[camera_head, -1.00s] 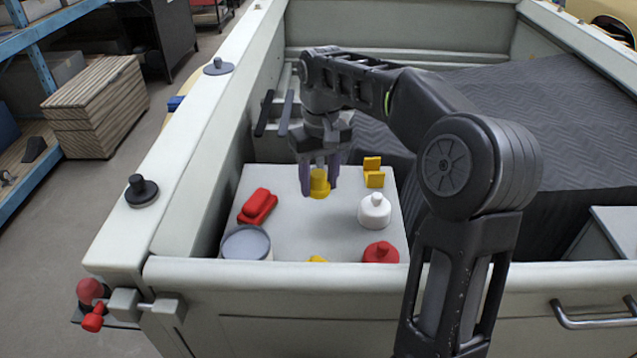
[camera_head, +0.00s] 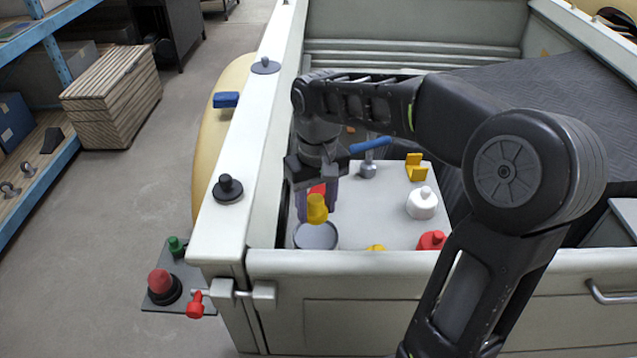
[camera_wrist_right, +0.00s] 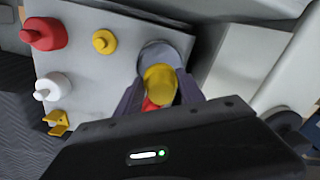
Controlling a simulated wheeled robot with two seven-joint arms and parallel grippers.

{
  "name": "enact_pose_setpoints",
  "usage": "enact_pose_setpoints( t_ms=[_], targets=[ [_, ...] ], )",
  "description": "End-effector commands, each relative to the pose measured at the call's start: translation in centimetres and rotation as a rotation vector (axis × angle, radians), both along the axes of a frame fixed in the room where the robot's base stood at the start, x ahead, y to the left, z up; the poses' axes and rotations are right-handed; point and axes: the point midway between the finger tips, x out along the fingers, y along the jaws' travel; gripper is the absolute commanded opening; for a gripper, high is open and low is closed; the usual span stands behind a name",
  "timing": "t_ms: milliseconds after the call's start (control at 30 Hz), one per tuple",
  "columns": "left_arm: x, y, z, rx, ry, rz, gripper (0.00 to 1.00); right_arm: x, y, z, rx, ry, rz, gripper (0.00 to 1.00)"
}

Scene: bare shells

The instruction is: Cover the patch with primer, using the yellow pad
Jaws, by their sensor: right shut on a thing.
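My right gripper (camera_head: 317,203) points down and is shut on the yellow pad (camera_head: 317,212), a round knob-like piece. In the head view it is above or at the far rim of a round tin (camera_head: 316,237) with a flat grey-blue surface, at the board's left front. In the right wrist view the pad (camera_wrist_right: 160,84) overlaps the near part of the tin (camera_wrist_right: 160,54); I cannot tell whether they touch. I cannot make out the patch for certain. My left gripper is not in view.
The pale board (camera_head: 370,225) also holds a white bottle (camera_head: 422,204), a red round-topped piece (camera_head: 431,241), a yellow bracket (camera_head: 416,168), another yellow knob (camera_wrist_right: 104,41) and a blue-handled tool (camera_head: 370,146). The truck bed wall (camera_head: 266,170) rises close on the left. The board's middle is clear.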

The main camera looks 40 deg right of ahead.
Motion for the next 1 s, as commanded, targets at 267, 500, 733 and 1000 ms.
enact_pose_setpoints(
  t_ms=[267,500,733,1000],
  targets=[
    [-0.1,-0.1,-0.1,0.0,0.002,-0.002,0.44,0.2,0.1,-0.4,-0.001,-0.013,-0.02,0.13],
    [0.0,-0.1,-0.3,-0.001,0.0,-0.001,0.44,0.2,0.1,-0.7,-0.001,-0.012,-0.019,0.13],
    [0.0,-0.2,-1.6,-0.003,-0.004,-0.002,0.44,0.2,0.1,-2.4,-0.001,-0.011,-0.019,0.13],
    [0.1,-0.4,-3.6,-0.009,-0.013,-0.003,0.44,0.2,0.1,-5.1,-0.001,-0.012,-0.019,0.13]
  ],
)
